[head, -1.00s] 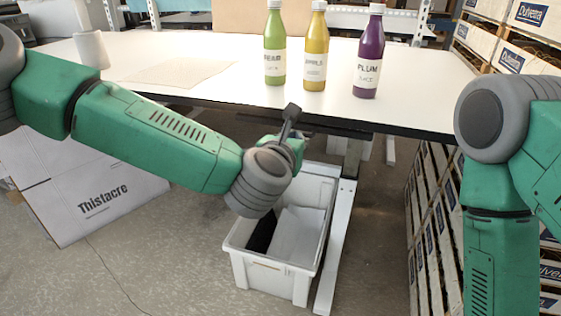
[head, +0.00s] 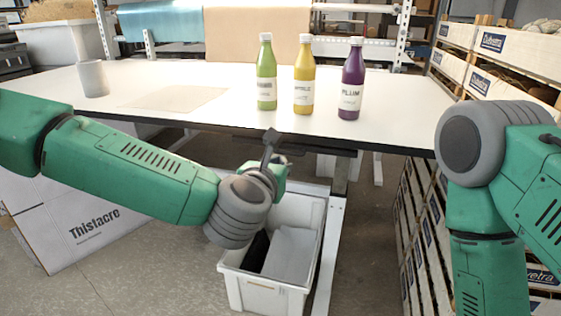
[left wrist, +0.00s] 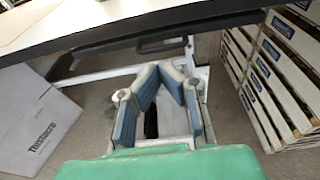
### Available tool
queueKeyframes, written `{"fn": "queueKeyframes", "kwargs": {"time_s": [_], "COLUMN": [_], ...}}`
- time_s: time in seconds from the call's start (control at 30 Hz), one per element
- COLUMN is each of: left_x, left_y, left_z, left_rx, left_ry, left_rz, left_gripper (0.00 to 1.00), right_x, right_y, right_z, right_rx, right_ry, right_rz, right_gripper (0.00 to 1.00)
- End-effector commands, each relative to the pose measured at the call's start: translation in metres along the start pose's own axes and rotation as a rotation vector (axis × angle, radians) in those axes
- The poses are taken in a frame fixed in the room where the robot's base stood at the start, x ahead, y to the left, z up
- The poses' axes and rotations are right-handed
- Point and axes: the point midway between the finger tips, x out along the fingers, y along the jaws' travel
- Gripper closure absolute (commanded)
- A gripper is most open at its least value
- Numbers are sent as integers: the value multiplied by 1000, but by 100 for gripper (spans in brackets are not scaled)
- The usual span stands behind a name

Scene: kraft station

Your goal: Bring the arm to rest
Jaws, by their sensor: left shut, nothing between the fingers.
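My left arm reaches in from the left in the head view. Its gripper (head: 270,146) is in front of the table's near edge and above a white bin, partly hidden behind my wrist. In the left wrist view the gripper (left wrist: 168,72) has its blue-padded fingers angled together at the tips, shut with nothing between them. My right arm hangs down at the right of the head view. Its gripper is out of the picture.
The white bin (head: 262,290) stands below my left gripper. Stacked crates (head: 485,62) stand at right, a Thistacre box (head: 85,230) at left.

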Motion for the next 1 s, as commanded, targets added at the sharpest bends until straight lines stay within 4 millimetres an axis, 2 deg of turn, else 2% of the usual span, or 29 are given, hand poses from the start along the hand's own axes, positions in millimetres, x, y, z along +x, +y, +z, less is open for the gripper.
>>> {"fn": "queueKeyframes", "kwargs": {"time_s": [0.4, 0.57, 0.63, 0.67, 0.77, 0.87, 0.9, 1.0], "left_x": [-67, -79, -82, -84, -91, -109, -120, -153], "left_y": [-1, 0, -2, -4, -10, -10, -7, 7], "left_z": [-1, -4, -16, -25, -75, -145, -175, -243], "left_rx": [1, 12, 68, 113, 352, 694, 839, 1190], "left_ry": [3, 6, 25, 39, 114, 208, 245, 319], "left_rz": [-2, -3, -18, -30, -102, -229, -293, -477], "left_gripper": [100, 100, 100, 100, 100, 100, 100, 100], "right_x": [-9, -10, -10, -10, -10, -11, -11, -12], "right_y": [0, 0, 0, 0, 0, 0, 0, 0], "right_z": [-1, -1, -1, -1, -1, -1, -1, -1], "right_rx": [1, 0, 0, 0, 0, 0, 0, 0], "right_ry": [1, 1, 1, 1, 1, 1, 1, 1], "right_rz": [0, 0, 0, 0, 0, 0, 0, 0], "right_gripper": [60, 60, 60, 60, 60, 60, 60, 60]}}
